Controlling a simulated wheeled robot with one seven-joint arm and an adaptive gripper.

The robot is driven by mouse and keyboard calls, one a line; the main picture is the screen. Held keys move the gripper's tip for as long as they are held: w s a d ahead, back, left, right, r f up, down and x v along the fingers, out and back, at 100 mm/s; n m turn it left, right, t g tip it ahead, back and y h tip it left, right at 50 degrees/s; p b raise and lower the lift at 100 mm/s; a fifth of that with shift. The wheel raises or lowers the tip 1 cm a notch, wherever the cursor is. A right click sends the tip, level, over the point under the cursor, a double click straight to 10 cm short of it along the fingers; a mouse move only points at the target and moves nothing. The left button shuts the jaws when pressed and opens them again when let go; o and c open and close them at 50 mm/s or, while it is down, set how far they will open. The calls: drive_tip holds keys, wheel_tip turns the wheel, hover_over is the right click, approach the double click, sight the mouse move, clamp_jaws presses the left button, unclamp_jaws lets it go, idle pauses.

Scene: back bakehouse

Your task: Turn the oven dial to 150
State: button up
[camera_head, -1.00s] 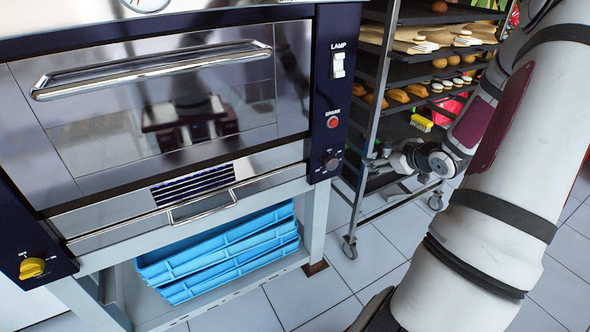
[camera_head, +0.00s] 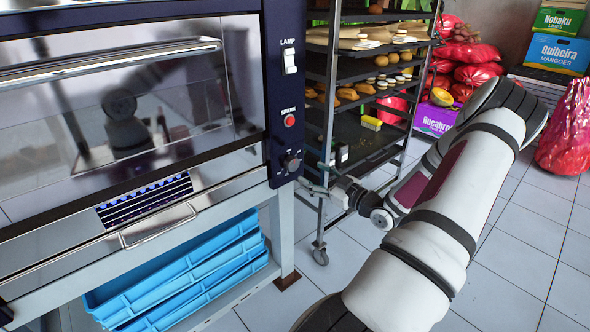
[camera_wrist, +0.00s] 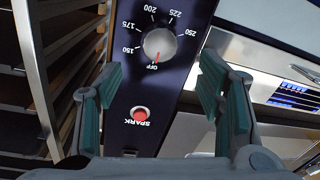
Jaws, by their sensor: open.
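The oven dial (camera_head: 292,162) is a small round knob low on the dark blue control panel at the oven's right side. In the wrist view the dial (camera_wrist: 159,45) is silver-grey, and its red mark points at OFF. Labels from 150 to 250 run around it, with 150 to the left in that view, beside OFF. My gripper (camera_wrist: 160,64) is open, its green-padded fingers on either side of the panel below the dial in the picture. It is empty. In the head view my gripper (camera_head: 308,187) is just right of and below the dial, apart from it.
The red SPARK button (camera_wrist: 140,114) lies between my fingers in the wrist view; the LAMP switch (camera_head: 290,62) is higher up. A wheeled rack (camera_head: 327,120) with bread trays stands close right of the panel. Blue trays (camera_head: 185,275) are stacked under the oven.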

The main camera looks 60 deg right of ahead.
sight(295, 164)
drive_tip(key=w, duration=0.2)
drive_tip(key=w+d+b, duration=0.1)
drive_tip(key=w, duration=0.4)
drive_tip(key=shift+w+d+b, duration=0.15)
drive_tip(key=shift+w+b, duration=0.15)
drive_tip(key=shift+w, duration=0.05)
drive_tip(key=c, duration=1.1)
